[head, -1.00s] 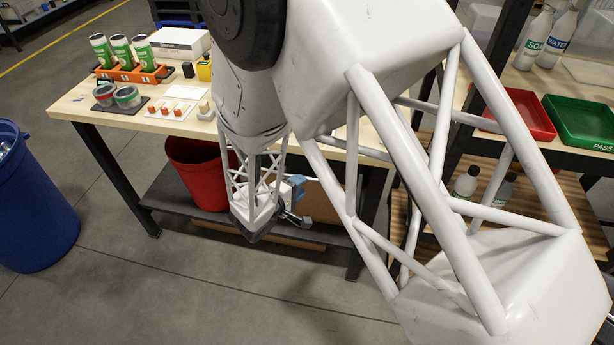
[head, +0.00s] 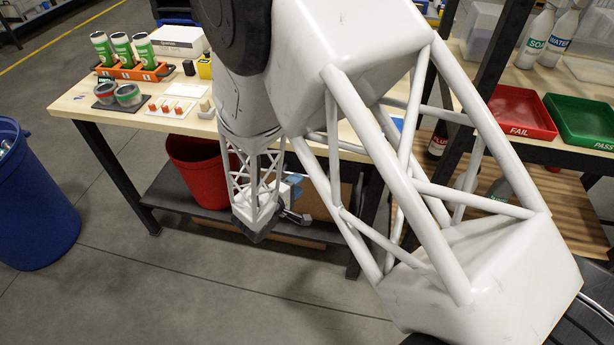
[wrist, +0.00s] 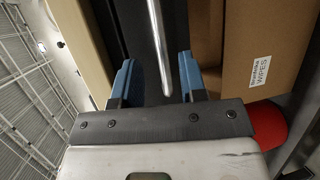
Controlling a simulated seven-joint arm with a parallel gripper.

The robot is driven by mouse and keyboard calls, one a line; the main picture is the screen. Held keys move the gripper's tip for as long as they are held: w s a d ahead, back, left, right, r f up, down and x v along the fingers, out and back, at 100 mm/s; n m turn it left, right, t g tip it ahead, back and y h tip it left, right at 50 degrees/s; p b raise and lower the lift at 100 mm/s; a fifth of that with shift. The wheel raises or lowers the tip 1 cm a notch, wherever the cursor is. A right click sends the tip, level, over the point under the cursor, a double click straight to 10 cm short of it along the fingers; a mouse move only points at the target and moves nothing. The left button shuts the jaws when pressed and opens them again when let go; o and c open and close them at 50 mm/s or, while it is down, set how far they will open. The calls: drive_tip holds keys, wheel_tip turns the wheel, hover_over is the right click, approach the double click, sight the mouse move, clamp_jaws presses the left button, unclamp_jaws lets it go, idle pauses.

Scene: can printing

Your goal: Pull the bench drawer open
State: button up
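The bench drawer shows in the wrist view as a dark front (wrist: 136,35) with a long silver bar handle (wrist: 156,40). My gripper (wrist: 156,60) is open, its two blue fingers apart, one on each side of the bar in the picture. The near end of the bar reaches down between the fingers, with a gap on both sides. I cannot tell how deep the bar sits between them. In the head view my gripper (head: 294,188) is under the bench top's front edge, partly hidden by its wrist frame, and my arm hides the drawer.
The wooden bench top (head: 75,105) carries cans in an orange rack (head: 135,73). A red bin (head: 195,170) stands on the lower shelf (head: 165,195) beside my gripper. A cardboard box (wrist: 255,50) lies close to the right finger in the wrist view. A blue bin (head: 38,205) stands left.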

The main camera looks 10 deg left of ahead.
sight(307, 176)
drive_tip(key=shift+x, duration=3)
clamp_jaws()
